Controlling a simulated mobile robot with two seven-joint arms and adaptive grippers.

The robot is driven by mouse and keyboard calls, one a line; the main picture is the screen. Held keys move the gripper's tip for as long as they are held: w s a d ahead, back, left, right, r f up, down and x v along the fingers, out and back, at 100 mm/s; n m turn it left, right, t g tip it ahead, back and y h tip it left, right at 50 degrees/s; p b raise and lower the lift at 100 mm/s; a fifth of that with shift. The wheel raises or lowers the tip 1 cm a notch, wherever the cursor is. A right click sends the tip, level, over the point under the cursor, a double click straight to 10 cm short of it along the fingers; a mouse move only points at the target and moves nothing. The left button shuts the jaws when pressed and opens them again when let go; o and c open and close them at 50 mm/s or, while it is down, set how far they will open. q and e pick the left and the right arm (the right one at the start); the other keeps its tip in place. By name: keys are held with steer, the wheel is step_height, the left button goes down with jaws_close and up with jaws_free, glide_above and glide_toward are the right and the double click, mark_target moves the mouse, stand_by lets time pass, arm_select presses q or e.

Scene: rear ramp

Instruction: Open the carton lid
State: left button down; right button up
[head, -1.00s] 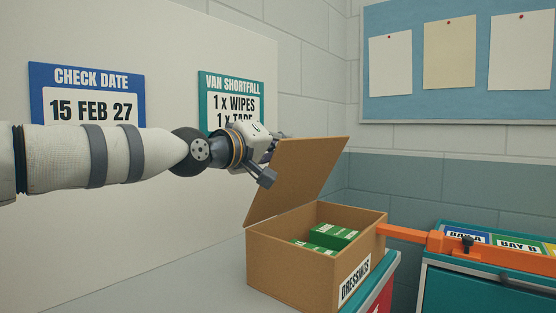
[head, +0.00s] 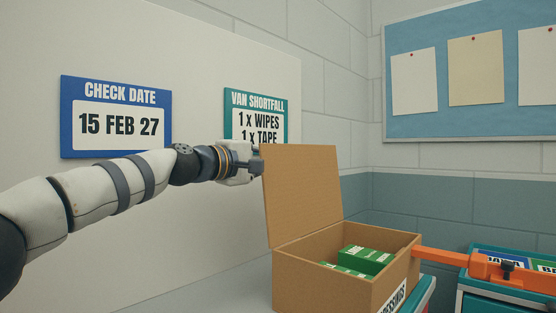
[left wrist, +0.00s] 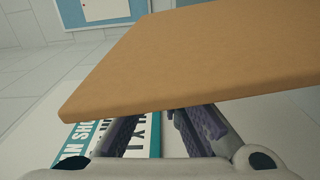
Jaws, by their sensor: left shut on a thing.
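The brown cardboard carton (head: 322,290) stands on a surface at the lower right in the head view, its label partly cut off. Its lid (head: 303,196) stands up steeply from the left side, and the inside shows green boxes (head: 366,260). My left gripper (head: 257,165) is at the lid's upper left edge and shut on it. In the left wrist view the lid (left wrist: 200,60) spans above and ahead of the fingers (left wrist: 160,118); the exact contact is partly hidden. My right gripper is not in view.
An orange bar (head: 450,261) runs right from the carton to teal cases (head: 505,300). A pale panel with a blue date sign (head: 116,117) and a green shortfall sign (head: 256,116) stands behind my left arm. A pinboard (head: 425,120) hangs at the right.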

arm_select(q)
steer(key=shift+w+f, duration=0.1)
steer(key=shift+f, duration=0.05)
stand_by(0.3)
steer(key=c, duration=1.7)
jaws_free()
steer(key=shift+f, duration=0.1)
steer(key=shift+d+f, duration=0.1)
steer(key=shift+s+a+r, duration=0.25)
steer(key=shift+a+r, duration=0.05)
steer(key=shift+a, duration=0.05)
steer(key=v, duration=1.1)
steer(key=shift+s+f, duration=0.1)
steer(key=shift+f, duration=0.1)
